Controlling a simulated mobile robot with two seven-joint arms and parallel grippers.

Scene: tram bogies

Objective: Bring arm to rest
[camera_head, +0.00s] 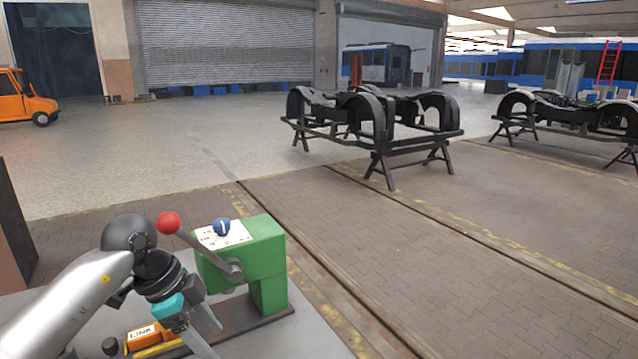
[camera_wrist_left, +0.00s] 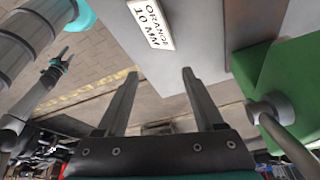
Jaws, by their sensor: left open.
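My left arm comes in from the left in the head view. Its left gripper (camera_head: 208,336) hangs low beside the green lever stand (camera_head: 262,246), pointing down toward the bench. In the left wrist view the two fingers of this gripper (camera_wrist_left: 160,73) are spread apart with nothing between them. At the left of the wrist view, a small dark gripper with a teal band, seemingly my right one (camera_wrist_left: 62,55), shows too small to tell its jaw state. My right arm does not show in the head view.
The stand carries a lever with a red ball (camera_head: 169,222) and a blue knob (camera_head: 222,227), close to my left wrist. An orange block marked LINK (camera_head: 146,335) lies on the grey bench (camera_head: 262,342). Black bogie frames (camera_head: 375,112) stand on trestles beyond. Open floor lies between.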

